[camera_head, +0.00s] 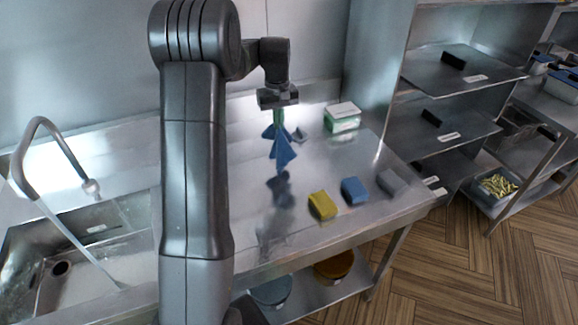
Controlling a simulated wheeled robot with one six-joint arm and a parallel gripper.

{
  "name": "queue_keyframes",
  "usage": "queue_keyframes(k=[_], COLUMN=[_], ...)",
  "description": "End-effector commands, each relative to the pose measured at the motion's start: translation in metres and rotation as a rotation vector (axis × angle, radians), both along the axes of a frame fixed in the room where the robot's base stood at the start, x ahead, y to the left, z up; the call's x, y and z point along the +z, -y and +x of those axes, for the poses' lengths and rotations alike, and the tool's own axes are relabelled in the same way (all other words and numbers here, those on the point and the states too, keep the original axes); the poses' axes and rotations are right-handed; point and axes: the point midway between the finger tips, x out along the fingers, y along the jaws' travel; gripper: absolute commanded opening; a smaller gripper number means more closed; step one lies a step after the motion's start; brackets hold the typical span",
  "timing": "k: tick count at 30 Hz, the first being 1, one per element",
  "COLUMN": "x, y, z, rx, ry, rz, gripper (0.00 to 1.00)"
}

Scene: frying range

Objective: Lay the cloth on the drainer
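My gripper (279,106) points down over the steel counter, right of my arm's large link. A blue cloth (283,152) hangs from it in folds, pinched at its top, with its lower points spread. The fingertips are small and partly merge with the cloth, but it hangs from between them. A dark reflection lies below the cloth on the counter, and the cloth seems to hang above the surface. The steel counter (245,140) has a sink at its left; I cannot make out a separate drainer, and my arm hides part of the surface beside the sink.
A sink (95,245) with a curved tap (42,125) is at left. Yellow (322,205), blue (354,190) and grey (391,183) sponges lie near the counter's right front. A green and white box (342,117) stands at the back. Steel shelves (440,120) stand right.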

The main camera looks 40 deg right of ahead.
Motion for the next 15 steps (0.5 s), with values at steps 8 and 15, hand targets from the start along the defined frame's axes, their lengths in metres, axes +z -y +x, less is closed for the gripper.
queue_keyframes(k=[8,15], x=[-0.003,-0.003], y=[0.037,0.042], z=[0.003,0.004], rx=[-0.001,0.001], ry=[-0.001,0.000], rz=[0.000,0.000], gripper=[0.00,0.00])
